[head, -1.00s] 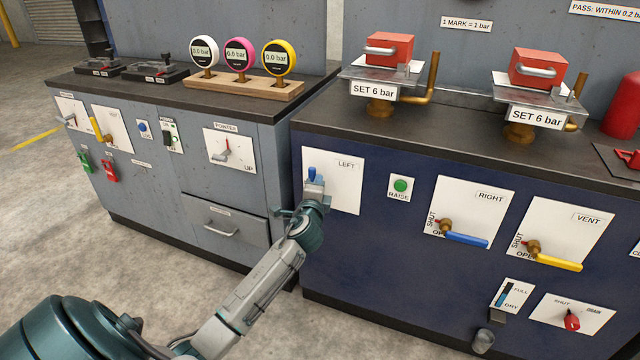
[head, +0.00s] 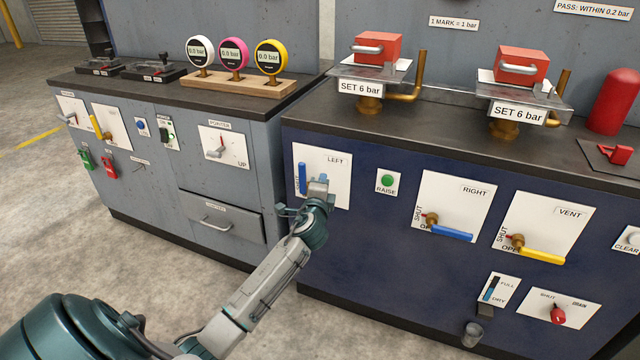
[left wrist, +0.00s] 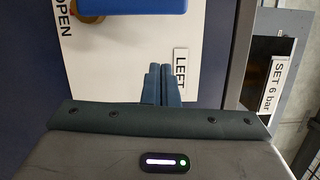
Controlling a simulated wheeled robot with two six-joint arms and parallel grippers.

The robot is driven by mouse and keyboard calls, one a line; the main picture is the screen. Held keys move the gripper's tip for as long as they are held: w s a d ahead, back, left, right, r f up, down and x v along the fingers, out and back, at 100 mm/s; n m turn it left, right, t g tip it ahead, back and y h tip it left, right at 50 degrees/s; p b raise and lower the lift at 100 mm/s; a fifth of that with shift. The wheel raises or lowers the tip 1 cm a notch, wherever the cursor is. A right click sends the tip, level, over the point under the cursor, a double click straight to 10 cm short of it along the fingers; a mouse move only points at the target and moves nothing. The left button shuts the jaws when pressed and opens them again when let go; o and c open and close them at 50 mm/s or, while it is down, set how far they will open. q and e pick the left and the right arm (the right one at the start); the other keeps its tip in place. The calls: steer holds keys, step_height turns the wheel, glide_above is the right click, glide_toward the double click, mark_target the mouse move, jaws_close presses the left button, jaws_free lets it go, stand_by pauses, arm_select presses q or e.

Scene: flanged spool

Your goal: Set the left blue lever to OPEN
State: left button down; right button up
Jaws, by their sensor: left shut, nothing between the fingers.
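The left blue lever (head: 302,178) stands upright on the white plate marked LEFT (head: 338,170). Its lower end is hidden behind my left gripper. In the left wrist view, part of the blue lever (left wrist: 118,5) shows at the top edge, with brass (left wrist: 73,10) beside it and the word OPEN (left wrist: 61,18) at the left. My left gripper (head: 318,186) is shut and empty, in front of the plate just right of the lever. Its closed fingers also show in the left wrist view (left wrist: 158,84), apart from the lever. My right gripper is out of view.
Right of the plate are a green RAISE button (head: 387,180), the RIGHT blue lever (head: 452,233) and the yellow VENT lever (head: 543,256), both lying nearly level. A grey cabinet with a drawer (head: 220,217) stands at the left.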

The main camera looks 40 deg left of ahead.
arm_select(q)
steer(key=v, duration=0.9)
steer(key=shift+s+p, duration=0.3)
steer(key=shift+s, duration=0.15)
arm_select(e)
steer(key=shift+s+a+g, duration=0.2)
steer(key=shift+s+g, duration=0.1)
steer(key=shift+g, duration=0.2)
arm_select(q)
steer(key=shift+a+f, duration=0.1)
steer(key=shift+a, duration=0.1)
